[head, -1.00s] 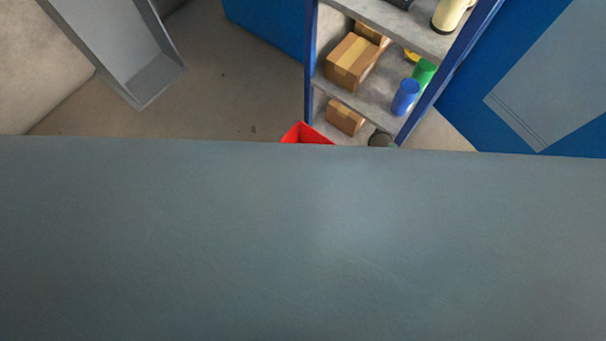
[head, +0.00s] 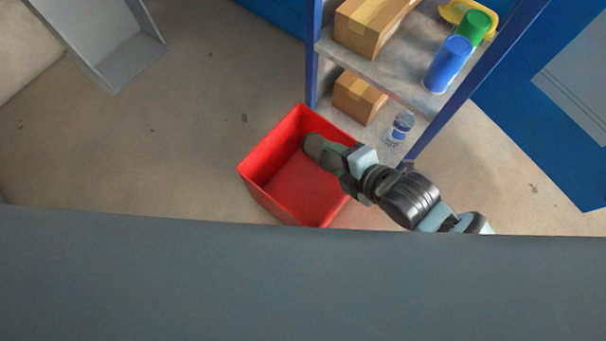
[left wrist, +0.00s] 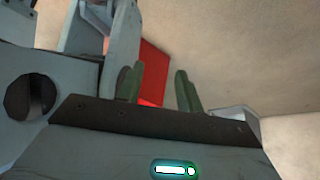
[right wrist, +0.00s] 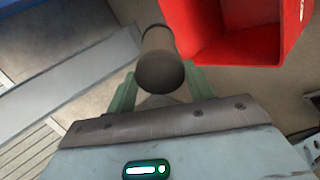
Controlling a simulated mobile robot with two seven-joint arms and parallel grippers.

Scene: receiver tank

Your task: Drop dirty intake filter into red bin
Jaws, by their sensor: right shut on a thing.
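The red bin (head: 262,155) stands on the floor in the head view, open at the top, and looks empty. My right gripper (head: 342,158) is shut on the dirty intake filter (head: 318,147), a dark grey-brown cylinder. In the head view the filter overlaps the bin's far right part; its height above the rim is hard to tell. In the right wrist view the filter (right wrist: 160,62) sits between the fingers, with the bin (right wrist: 240,45) beyond at the upper right. My left gripper (left wrist: 158,88) is open and empty in the left wrist view; red shows behind it.
A blue-framed shelf (head: 395,78) with boxes, a blue canister (head: 447,64) and a bottle (head: 400,128) stands right behind the bin. A grey surface (head: 300,285) fills the bottom of the head view. Floor (head: 150,140) left of the bin is clear.

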